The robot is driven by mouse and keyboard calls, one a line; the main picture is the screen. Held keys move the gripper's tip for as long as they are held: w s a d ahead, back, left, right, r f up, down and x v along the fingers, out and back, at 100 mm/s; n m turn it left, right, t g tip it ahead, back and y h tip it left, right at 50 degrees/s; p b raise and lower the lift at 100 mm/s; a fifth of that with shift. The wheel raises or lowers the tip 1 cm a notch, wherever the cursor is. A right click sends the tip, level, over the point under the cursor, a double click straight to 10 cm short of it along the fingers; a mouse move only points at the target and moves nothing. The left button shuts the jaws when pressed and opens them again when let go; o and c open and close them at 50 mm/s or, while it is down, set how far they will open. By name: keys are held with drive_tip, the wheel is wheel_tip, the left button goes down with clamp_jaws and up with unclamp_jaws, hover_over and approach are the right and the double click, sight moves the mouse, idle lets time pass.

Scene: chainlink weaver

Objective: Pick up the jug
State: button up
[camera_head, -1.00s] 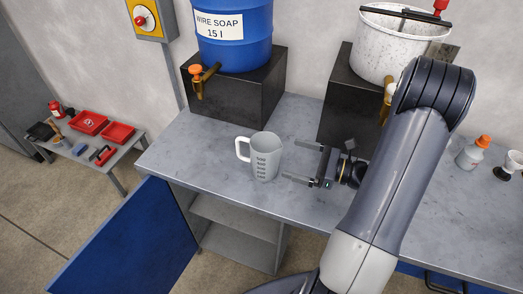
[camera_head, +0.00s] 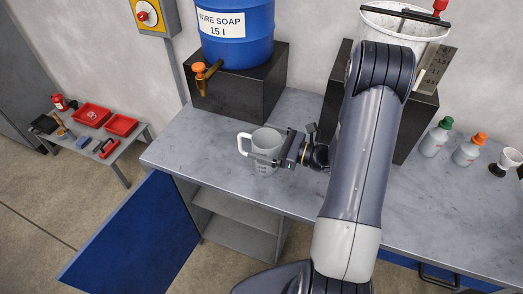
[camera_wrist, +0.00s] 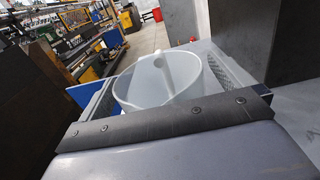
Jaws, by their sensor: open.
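The jug (camera_head: 265,142) is a pale grey measuring jug with markings. It stands upright on the grey workbench, its handle toward the left. My gripper (camera_head: 265,161) is at the jug's right side, with its fingers reaching along the jug's body. In the wrist view the jug (camera_wrist: 158,80) sits between the two open fingers, its open mouth and handle visible. The lower part of the jug is partly hidden by the gripper. I cannot tell whether the fingers touch it.
A blue soap barrel (camera_head: 237,30) with a tap stands on a black block (camera_head: 240,92) behind the jug. A white bucket (camera_head: 400,22) stands at the back right. Bottles (camera_head: 468,150) stand farther right. The workbench (camera_head: 185,150) left of the jug is clear.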

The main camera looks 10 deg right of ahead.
drive_tip(key=shift+w+a, duration=0.15)
drive_tip(key=shift+c, duration=0.4)
drive_tip(key=c, duration=1.3)
